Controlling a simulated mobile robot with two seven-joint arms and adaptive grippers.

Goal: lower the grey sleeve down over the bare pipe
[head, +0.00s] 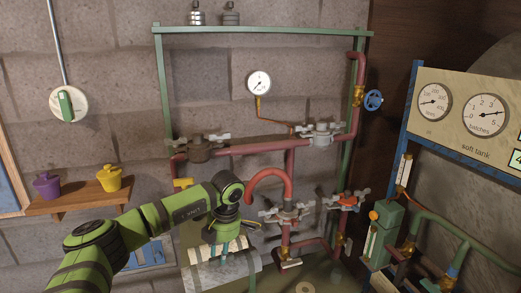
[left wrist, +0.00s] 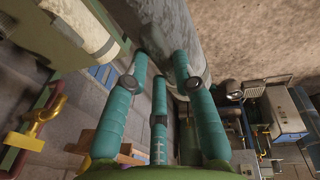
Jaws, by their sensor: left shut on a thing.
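My left gripper (head: 224,246) is low in the middle of the head view, its teal fingers pointing down. In the left wrist view the fingers (left wrist: 161,66) close around a grey cylinder (left wrist: 172,22), which I take to be the grey sleeve. In the head view the grey sleeve (head: 226,273) lies nearly level under the gripper, partly hidden by it. A cream roll with dark bands (head: 205,252) shows beside it. I cannot tell which pipe is the bare one; it may be hidden behind my arm or the sleeve. My right gripper is in neither view.
Red pipes with clamps (head: 320,134) and a curved red pipe end (head: 268,178) stand behind and right of the gripper. A gauge (head: 259,83) and a blue valve wheel (head: 373,100) are above. A shelf (head: 75,200) holds purple and yellow pots at left. The soft tank panel (head: 465,115) is at right.

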